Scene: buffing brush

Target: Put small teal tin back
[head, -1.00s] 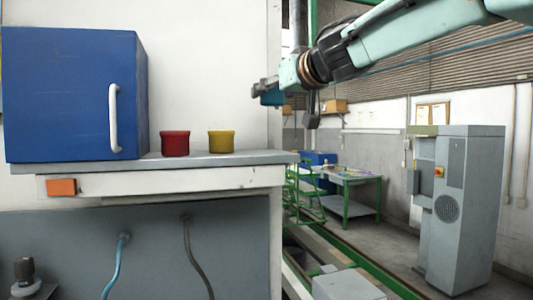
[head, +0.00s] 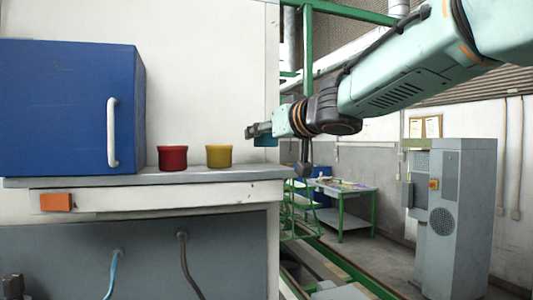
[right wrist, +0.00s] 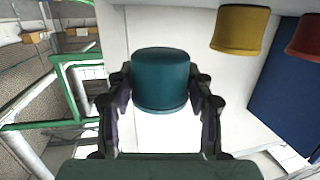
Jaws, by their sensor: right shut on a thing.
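The small teal tin (right wrist: 160,82) is held between the two fingers of my right gripper (right wrist: 160,100) in the right wrist view. In the head view my right gripper (head: 258,131) reaches in from the right, above the right end of the shelf. Only a small part of the teal tin (head: 267,141) shows there, below the fingers. A yellow tin (head: 219,157) and a red tin (head: 172,159) stand on the shelf to the left of the gripper. They also show at the upper right of the right wrist view. My left gripper is not in view.
A blue cabinet (head: 60,110) with a white handle (head: 112,133) stands on the left of the grey shelf (head: 150,178). The shelf top right of the yellow tin is clear. A white wall (head: 200,70) rises behind. A grey machine (head: 455,220) stands far right.

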